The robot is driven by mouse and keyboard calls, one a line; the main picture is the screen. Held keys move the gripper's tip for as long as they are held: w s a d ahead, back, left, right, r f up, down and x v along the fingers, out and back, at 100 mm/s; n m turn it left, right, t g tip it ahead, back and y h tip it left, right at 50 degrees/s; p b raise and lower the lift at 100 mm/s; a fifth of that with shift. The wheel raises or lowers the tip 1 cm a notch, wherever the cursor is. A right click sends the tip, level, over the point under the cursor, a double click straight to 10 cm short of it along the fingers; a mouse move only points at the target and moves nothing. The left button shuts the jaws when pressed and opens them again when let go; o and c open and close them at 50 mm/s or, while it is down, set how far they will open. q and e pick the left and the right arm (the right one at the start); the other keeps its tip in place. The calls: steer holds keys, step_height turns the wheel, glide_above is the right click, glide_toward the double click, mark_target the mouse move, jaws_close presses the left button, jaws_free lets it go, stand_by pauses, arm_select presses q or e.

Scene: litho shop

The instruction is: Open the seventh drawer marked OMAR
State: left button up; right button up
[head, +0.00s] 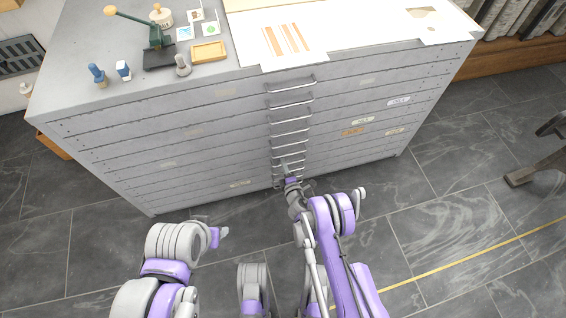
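A grey flat-file cabinet (215,145) stands in front of me with a stack of wide, shallow drawers, all appearing closed. Their bar handles, such as the top handle (290,86), run down the middle of its front. Small label plates sit on several drawers, among them an orange label (352,132); I cannot read OMAR on any. My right gripper (287,170) is at the lower handles; whether it touches or grips one is too small to tell. My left gripper (221,233) is low at the left, apart from the cabinet; its fingers are not clear.
On the cabinet top are a green press (155,38), stamps, a small wooden tray (208,51), cards and large paper sheets (345,32). A dark metal stand (535,170) is at the right. Tiled floor (440,220) is open in front of the cabinet.

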jaws_close()
stand_by(1.3)
